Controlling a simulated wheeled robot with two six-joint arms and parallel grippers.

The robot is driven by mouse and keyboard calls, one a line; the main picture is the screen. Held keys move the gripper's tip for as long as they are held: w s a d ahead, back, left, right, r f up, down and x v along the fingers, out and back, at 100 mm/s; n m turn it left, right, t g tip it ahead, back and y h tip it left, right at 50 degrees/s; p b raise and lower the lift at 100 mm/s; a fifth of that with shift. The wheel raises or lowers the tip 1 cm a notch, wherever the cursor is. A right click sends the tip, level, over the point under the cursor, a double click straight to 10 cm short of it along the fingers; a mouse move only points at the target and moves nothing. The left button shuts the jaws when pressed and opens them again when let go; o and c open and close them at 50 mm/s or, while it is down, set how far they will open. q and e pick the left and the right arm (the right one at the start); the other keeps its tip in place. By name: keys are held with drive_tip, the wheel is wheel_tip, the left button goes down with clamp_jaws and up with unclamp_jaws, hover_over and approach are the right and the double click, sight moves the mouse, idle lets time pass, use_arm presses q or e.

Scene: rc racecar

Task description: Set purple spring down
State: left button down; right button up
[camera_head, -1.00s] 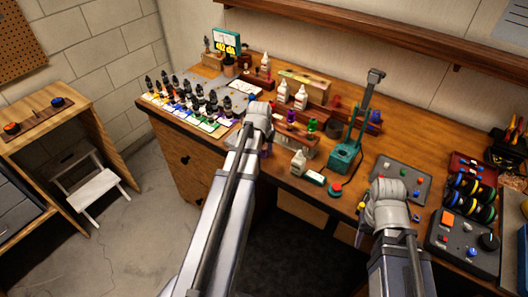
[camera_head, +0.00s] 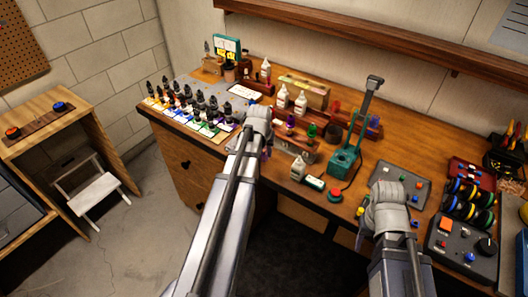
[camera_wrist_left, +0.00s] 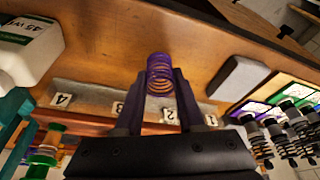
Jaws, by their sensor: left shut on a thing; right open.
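In the left wrist view the purple spring (camera_wrist_left: 160,73) is between the fingertips of my left gripper (camera_wrist_left: 158,85), which is shut on it. The spring is over the wooden bench top, beside a grey rack (camera_wrist_left: 85,98) with number labels; I cannot tell whether it touches the wood. In the head view my left gripper (camera_head: 258,120) is at the left end of the rack (camera_head: 296,149), and its wrist hides most of the spring. My right gripper (camera_head: 384,210) is over the bench's front edge at the right; its fingertips are largely hidden, and it is open.
A grey block (camera_wrist_left: 238,77) lies near the spring. A control box (camera_head: 461,240) is at the right.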

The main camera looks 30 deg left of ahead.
drive_tip(key=shift+r+p, duration=2.55)
drive_tip(key=shift+r, duration=0.35)
